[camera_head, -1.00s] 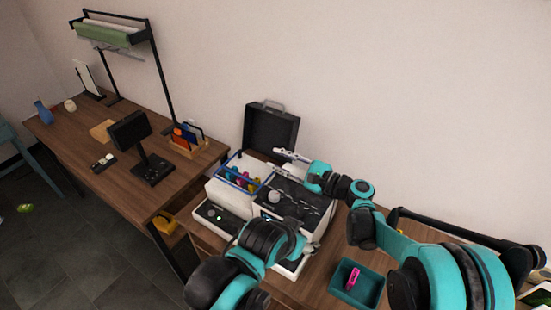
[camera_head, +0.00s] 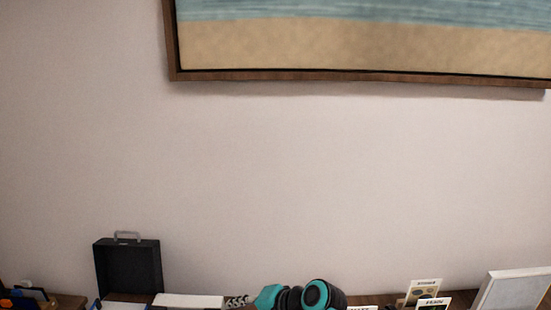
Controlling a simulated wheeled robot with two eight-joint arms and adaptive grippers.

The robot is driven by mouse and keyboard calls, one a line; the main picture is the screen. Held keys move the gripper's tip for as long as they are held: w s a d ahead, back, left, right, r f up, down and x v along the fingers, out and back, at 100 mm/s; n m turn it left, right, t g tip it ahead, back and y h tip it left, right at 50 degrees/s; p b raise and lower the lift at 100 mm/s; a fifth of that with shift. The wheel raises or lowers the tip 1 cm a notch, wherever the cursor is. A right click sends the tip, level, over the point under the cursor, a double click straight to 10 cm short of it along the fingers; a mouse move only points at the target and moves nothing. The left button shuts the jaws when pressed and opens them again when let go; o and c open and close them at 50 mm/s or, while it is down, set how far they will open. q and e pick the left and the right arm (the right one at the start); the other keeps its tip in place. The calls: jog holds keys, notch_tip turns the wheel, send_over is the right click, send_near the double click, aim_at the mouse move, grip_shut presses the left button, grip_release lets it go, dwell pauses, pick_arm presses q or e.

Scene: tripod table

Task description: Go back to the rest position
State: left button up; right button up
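Only the top of one teal and black arm, which I take to be my right one, shows at the bottom edge of the head view. Its grey gripper (camera_head: 237,301) points left, low in the picture beside a white box top (camera_head: 188,301). The gripper is small and cut off by the edge, so I cannot tell whether its fingers are open or shut. My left gripper is out of view.
An open black case lid (camera_head: 128,268) stands at the lower left. Small cards (camera_head: 424,291) and a pale panel (camera_head: 512,290) stand at the lower right. A framed picture (camera_head: 360,45) hangs on the bare wall above. Most of the tabletop is out of view.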

jog(key=s+d+f+n+h, duration=0.1)
jog(key=s+d+f+h, duration=0.1)
jog(key=d, duration=0.6)
jog(key=s+d+f+n+t+h, duration=0.1)
jog(key=s+d+h, duration=0.3)
jog(key=d, duration=0.5)
jog(key=s+d+f+n+t+h, duration=0.1)
jog(key=s+d+f+n+h, duration=0.2)
jog(key=s+d, duration=0.4)
jog(key=shift+d, duration=1.25)
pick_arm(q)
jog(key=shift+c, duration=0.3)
pick_arm(e)
jog(key=shift+f, duration=0.1)
